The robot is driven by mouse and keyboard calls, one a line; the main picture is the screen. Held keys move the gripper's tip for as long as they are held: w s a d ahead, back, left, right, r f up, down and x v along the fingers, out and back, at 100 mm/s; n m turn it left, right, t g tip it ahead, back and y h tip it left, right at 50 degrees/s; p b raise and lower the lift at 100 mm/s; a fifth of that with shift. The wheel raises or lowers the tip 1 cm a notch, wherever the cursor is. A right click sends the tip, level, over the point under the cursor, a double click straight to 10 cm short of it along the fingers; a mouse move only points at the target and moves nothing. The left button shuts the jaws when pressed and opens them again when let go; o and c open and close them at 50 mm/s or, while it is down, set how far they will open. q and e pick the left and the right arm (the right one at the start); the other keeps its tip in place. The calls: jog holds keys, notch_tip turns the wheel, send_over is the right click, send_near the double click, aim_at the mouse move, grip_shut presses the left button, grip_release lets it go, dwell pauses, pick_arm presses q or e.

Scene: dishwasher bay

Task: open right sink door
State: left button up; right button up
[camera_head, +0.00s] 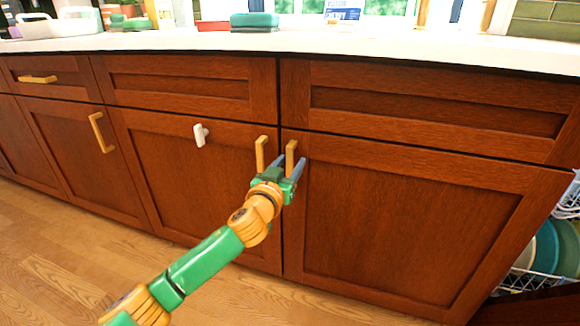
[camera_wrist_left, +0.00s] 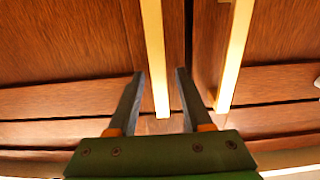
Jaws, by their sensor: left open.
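The right sink door (camera_head: 400,225) is a brown wooden panel, closed, right of the centre seam. Its upright yellow handle (camera_head: 291,150) is near its upper left corner. The left sink door (camera_head: 205,190) is closed too, with its own handle (camera_head: 260,154) close beside. My left gripper (camera_head: 288,168) is open at the right door's handle. In the left wrist view, this handle (camera_wrist_left: 154,60) shows between the open fingers (camera_wrist_left: 160,72), and the other handle (camera_wrist_left: 236,55) is outside them, to the right. I cannot tell whether the fingers touch the handle. My right gripper is not in view.
A white hook (camera_head: 200,134) hangs on the left sink door. The countertop (camera_head: 400,48) above holds a green box (camera_head: 254,20) and other items. A rack with plates (camera_head: 548,248) stands at the far right. The wooden floor (camera_head: 60,270) in front is clear.

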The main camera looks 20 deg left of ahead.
pick_arm(q)
grip_shut()
dwell(1.4)
